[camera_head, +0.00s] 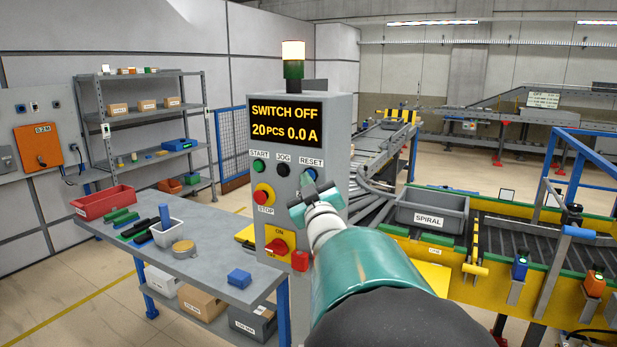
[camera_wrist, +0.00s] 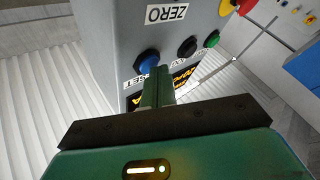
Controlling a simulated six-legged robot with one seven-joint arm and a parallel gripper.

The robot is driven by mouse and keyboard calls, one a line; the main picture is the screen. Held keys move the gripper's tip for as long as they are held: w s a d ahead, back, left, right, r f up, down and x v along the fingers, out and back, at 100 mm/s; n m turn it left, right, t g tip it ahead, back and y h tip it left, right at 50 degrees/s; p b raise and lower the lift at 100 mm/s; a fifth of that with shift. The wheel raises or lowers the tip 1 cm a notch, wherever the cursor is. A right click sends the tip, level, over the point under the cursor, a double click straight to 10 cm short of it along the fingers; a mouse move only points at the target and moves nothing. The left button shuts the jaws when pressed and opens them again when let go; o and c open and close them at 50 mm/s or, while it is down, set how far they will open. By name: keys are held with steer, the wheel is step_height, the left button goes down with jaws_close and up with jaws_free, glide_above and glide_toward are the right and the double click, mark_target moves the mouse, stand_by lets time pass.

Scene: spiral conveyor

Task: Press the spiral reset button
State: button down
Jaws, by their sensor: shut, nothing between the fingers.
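The blue reset button (camera_head: 309,174) is on the grey control box, under the RESET label (camera_head: 311,162). In the wrist view the picture is turned over, and the blue button (camera_wrist: 147,61) shows clearly with part of its label beside it. My gripper (camera_head: 309,192) is shut and empty, in front of the box just below the button. In the wrist view its fingertips (camera_wrist: 161,72) lie close beside the button, to its lower right. I cannot tell whether they touch the box. The display (camera_head: 286,122) reads SWITCH OFF, 20 PCS, 0.0 A.
A green start button (camera_head: 259,166), black jog button (camera_head: 283,170), red stop button (camera_head: 264,195) and red ON/OFF switch (camera_head: 277,246) share the panel. A workbench (camera_head: 215,265) stands left.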

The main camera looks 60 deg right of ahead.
steer(key=shift+s+a, duration=0.1)
steer(key=shift+a, duration=0.7)
steer(key=a, duration=0.5)
steer(key=shift+s, duration=0.25)
stand_by(0.7)
